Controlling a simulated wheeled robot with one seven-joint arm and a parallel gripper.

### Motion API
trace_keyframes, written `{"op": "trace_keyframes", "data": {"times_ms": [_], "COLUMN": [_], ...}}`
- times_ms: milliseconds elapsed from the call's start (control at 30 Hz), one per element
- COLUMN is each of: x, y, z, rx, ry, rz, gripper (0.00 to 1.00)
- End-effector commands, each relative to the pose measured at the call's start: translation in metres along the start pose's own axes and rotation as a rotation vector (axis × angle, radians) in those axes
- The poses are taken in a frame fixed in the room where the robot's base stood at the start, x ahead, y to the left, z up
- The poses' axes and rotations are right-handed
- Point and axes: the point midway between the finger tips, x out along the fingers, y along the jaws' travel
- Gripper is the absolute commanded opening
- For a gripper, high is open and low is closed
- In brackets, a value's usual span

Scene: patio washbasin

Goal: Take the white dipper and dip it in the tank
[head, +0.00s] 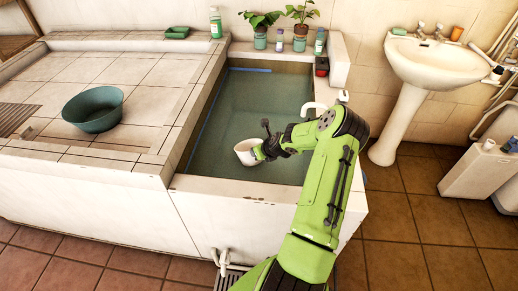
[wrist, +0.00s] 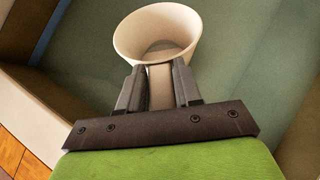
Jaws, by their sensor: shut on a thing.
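The white dipper (head: 246,152) is a round cup, seen in the head view over the near part of the tank. In the wrist view the dipper (wrist: 157,32) stands beyond the jaws, its open mouth showing. My gripper (wrist: 158,88) is shut on the dipper's handle, with one finger on each side of it. In the head view my gripper (head: 262,151) is just right of the cup. The tank (head: 335,203) is a tiled basin with blue-green water (head: 230,115). I cannot tell whether the cup touches the water.
A green bowl (head: 93,110) sits on the tiled counter left of the tank. Potted plants (head: 260,38) and bottles line the tank's back ledge. A white pedestal washbasin (head: 435,62) stands at the right. The tank's near wall lies under my arm.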

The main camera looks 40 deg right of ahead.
Motion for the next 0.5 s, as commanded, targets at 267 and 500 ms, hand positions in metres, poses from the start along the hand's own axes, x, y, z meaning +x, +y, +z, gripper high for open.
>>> {"op": "trace_keyframes", "data": {"times_ms": [267, 500], "x": [0.045, 0.066], "y": [0.000, 0.000], "z": [-0.040, -0.058], "rx": [-0.001, 0.000], "ry": [-0.002, -0.002], "rz": [0.000, 0.001], "gripper": [0.03, 0.03]}}
